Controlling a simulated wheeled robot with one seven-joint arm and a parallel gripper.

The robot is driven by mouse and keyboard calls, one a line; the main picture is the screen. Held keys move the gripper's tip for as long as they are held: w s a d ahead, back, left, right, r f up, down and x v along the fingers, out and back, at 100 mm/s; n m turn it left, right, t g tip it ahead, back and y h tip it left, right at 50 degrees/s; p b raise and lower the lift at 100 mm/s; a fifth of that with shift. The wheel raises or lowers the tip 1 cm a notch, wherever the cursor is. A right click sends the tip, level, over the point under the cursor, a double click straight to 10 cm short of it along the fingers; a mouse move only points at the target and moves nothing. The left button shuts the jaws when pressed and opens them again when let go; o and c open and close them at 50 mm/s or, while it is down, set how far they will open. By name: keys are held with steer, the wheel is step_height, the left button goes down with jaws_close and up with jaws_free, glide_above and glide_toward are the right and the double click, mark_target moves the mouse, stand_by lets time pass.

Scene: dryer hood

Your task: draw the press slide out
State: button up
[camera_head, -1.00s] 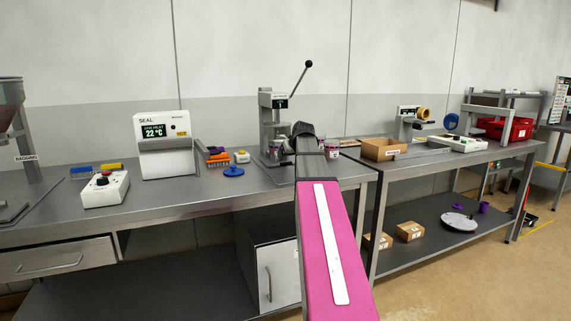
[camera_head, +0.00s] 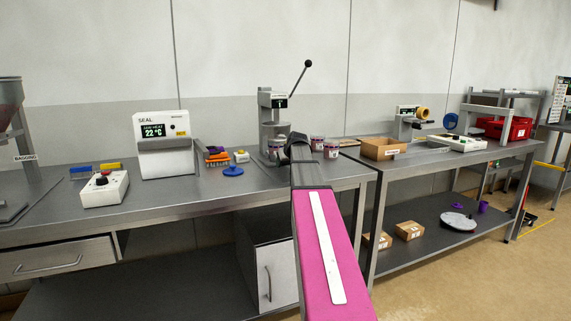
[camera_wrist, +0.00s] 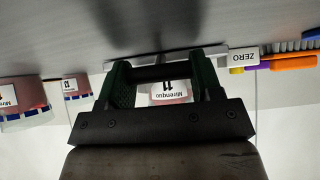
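The press (camera_head: 268,125) stands on the bench with its lever raised toward a black knob. A labelled jar (camera_head: 276,149) is at its base. My gripper (camera_head: 297,146) is low in front of the press, to its right; my arm hides part of its foot. In the wrist view my gripper (camera_wrist: 160,82) has its two green fingers spread apart. A dark bar (camera_wrist: 160,73) crosses between them, below a pale plate edge (camera_wrist: 160,59). A jar labelled 11 (camera_wrist: 170,90) shows beyond the gap. Whether the fingers touch the bar is unclear.
Two jars (camera_head: 317,144) stand just right of my gripper in the head view. A blue lid (camera_head: 233,171) lies left of the press, near the sealer (camera_head: 164,145). A cardboard box (camera_head: 382,148) is on the right bench. A ZERO label (camera_wrist: 245,57) shows in the wrist view.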

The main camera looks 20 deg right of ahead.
steer(key=shift+c, duration=0.9)
steer(key=s, duration=1.8)
steer(key=shift+s+d, duration=0.15)
steer(key=shift+d, duration=0.15)
steer(key=o, duration=1.3)
steer(key=shift+s, duration=0.1)
steer(key=v, duration=1)
steer(key=shift+s+r, duration=0.25)
steer(key=shift+r, duration=0.05)
steer(key=shift+f, duration=0.1)
